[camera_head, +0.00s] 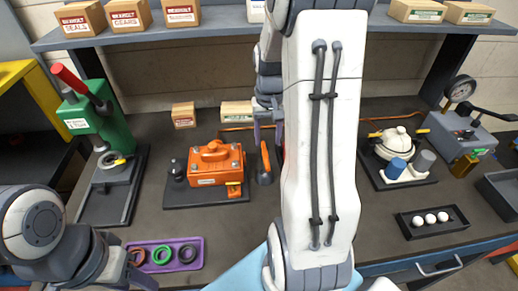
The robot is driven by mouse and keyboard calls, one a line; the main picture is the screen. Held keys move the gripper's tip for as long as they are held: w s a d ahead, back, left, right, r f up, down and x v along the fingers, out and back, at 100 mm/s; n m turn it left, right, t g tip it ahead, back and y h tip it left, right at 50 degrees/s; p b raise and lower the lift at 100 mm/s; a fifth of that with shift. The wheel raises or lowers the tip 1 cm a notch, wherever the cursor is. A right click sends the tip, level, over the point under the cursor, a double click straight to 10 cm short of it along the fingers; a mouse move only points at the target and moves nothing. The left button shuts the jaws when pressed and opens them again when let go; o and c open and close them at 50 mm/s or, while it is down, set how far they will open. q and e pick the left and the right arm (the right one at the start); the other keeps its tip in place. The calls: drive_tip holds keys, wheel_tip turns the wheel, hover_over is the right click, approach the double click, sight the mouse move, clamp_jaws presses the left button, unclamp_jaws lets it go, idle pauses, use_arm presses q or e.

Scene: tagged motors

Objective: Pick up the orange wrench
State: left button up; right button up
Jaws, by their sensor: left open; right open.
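An orange handle-like tool (266,157) with a dark lower end stands on the bench, left of my large white arm link. It may be the orange wrench, but its shape is too small to be sure. My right gripper (268,123) is open and points down, just behind and above this tool in the picture, with a gap showing. My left gripper (130,272) is at the bottom left beside the purple tray (193,262), open and far from the tool. My arm hides the middle of the bench.
An orange motor (215,167) on a dark plate is left of the tool. A green press (105,120) stands further left. A white motor (397,143), a gauge unit (465,130) and a black tray (432,230) are at right. A shelf (222,18) with boxes runs above.

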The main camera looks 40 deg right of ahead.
sight(265, 154)
drive_tip(key=f, duration=0.4)
drive_tip(key=shift+w+a+f, duration=0.2)
drive_tip(key=shift+a, duration=0.2)
drive_tip(key=f, duration=0.1)
drive_tip(key=f+p, duration=0.1)
drive_tip(key=f, duration=0.2)
drive_tip(key=shift+s+a+f+p, duration=0.1)
drive_tip(key=shift+s+a+p, duration=0.05)
drive_tip(key=shift+s+p, duration=0.15)
drive_tip(key=shift+f, duration=0.5)
clamp_jaws()
